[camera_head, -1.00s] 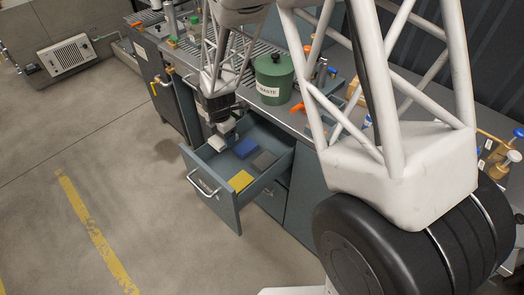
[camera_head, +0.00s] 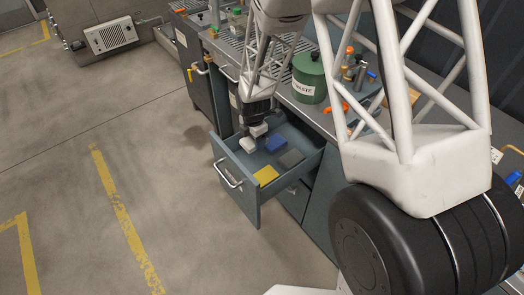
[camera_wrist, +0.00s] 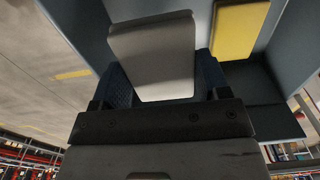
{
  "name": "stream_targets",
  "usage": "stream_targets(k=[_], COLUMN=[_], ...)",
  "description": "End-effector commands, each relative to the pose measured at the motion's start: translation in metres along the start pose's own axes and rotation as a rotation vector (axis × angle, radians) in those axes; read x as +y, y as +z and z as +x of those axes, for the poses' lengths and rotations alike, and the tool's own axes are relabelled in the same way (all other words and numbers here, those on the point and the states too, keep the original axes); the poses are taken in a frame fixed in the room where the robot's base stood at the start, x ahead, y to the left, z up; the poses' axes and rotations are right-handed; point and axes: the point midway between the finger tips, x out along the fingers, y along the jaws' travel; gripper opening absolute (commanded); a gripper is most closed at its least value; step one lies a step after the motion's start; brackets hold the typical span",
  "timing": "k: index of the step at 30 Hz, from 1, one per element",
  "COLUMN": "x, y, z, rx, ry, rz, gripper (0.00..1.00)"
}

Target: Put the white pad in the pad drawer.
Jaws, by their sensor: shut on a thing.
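The white pad (camera_head: 248,144) is held at the left side of the open pad drawer (camera_head: 236,196). My gripper (camera_head: 255,139) is shut on it, pointing down. In the wrist view the white pad (camera_wrist: 152,50) sits between my two dark blue fingers (camera_wrist: 165,88). In the head view the pad appears over the drawer's left part, but I cannot tell whether it touches the floor or wall. A blue pad (camera_head: 275,144), a grey pad (camera_head: 291,158) and a yellow pad (camera_head: 266,175) lie in the drawer.
The drawer's handle (camera_head: 228,174) faces the open floor (camera_head: 165,150).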

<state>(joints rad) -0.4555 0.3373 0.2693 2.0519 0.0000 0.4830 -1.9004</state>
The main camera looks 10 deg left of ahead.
Motion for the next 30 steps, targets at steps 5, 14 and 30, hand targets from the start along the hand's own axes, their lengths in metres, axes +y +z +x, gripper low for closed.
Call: stream_targets(k=[5, 14, 30], x=[-0.001, 0.000, 0.000], y=[0.000, 0.000, 0.000], z=[0.023, 0.038, 0.056], rx=[0.001, 0.000, 0.001], ry=[-0.002, 0.000, -0.002], rz=[0.000, 0.000, 0.000], gripper=[0.47, 0.47, 0.47])
